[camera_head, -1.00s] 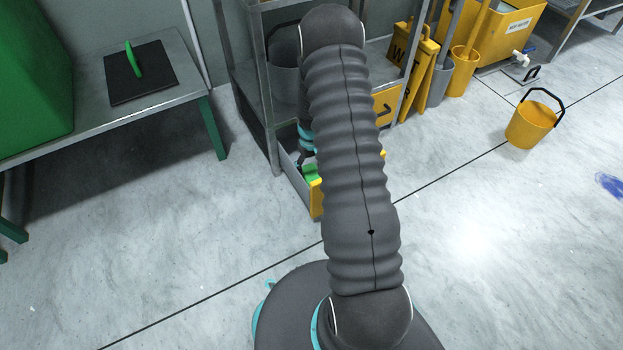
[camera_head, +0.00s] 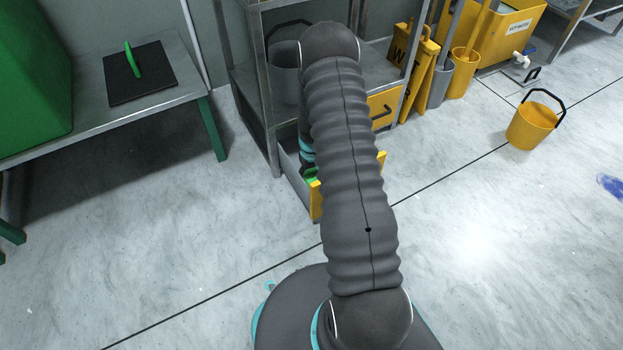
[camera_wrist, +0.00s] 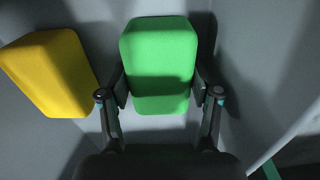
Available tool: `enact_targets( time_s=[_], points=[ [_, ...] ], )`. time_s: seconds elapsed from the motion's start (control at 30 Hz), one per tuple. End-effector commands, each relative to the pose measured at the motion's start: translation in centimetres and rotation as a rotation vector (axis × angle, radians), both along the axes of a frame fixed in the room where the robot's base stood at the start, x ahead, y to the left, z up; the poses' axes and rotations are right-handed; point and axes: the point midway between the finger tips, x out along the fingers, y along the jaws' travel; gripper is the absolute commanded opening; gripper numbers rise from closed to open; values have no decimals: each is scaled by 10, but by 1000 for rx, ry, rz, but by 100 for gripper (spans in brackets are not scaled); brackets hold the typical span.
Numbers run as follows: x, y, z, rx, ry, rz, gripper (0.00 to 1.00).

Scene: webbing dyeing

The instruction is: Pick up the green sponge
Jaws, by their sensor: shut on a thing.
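The green sponge (camera_wrist: 160,60) is a rounded block in the middle of the wrist view. My gripper (camera_wrist: 160,90) has one finger against each side of it and is shut on it. The sponge is inside a grey-walled open drawer (camera_head: 316,202) with a yellow front. In the head view only a bit of green (camera_head: 311,174) shows beside my arm, and my arm hides the gripper there. Whether the sponge touches the drawer floor is unclear.
A yellow sponge (camera_wrist: 48,72) lies left of the green one in the wrist view. The drawer is in a metal shelf rack (camera_head: 262,95). A bench (camera_head: 95,125) with a black board stands left. A yellow bucket (camera_head: 530,126) is on the floor at right.

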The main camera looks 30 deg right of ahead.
Motion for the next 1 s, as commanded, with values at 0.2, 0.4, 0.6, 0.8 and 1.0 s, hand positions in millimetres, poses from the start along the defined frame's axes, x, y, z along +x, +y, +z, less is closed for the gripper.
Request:
enact_targets(
  time_s=[0.2,0.4,0.6,0.8,1.0],
  points=[
    [0,0,3,0,0,0,34],
    [0,0,21,0,-2,0,34],
    [1,0,55,-1,-3,0,34],
    [1,0,95,-1,-4,0,34],
    [1,0,135,-1,-3,0,34]
  ],
)
